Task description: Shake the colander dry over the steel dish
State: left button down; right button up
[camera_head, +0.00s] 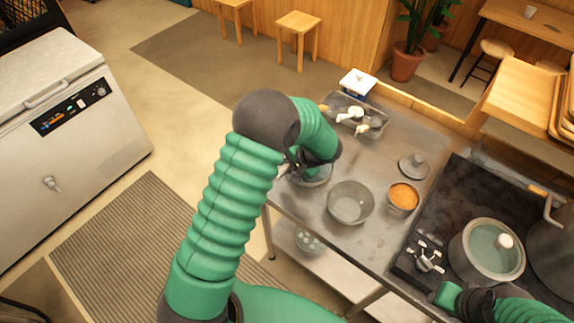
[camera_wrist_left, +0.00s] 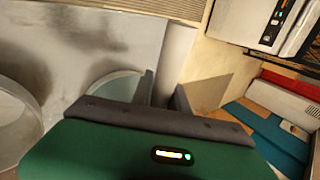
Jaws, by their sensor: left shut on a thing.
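My left gripper (camera_head: 299,163) is at the counter's left end, over a round grey vessel (camera_head: 316,178) that it partly hides. In the left wrist view its dark fingers (camera_wrist_left: 165,98) are a little apart, and what they hold is mostly hidden. A round vessel with a pale greenish inside (camera_wrist_left: 112,88) lies just beyond the left finger. I cannot tell for sure whether this is the colander. A wide, empty steel dish (camera_head: 350,203) stands right of the left gripper. My right gripper (camera_head: 468,302) is low at the right, by the stove's front; its fingers are unclear.
A pot of orange beans (camera_head: 403,198) stands right of the dish. A lid (camera_head: 414,167) lies behind it. A tray of utensils (camera_head: 355,116) is at the back. The counter drops off at left.

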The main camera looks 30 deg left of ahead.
dwell(0.9)
dwell(0.3)
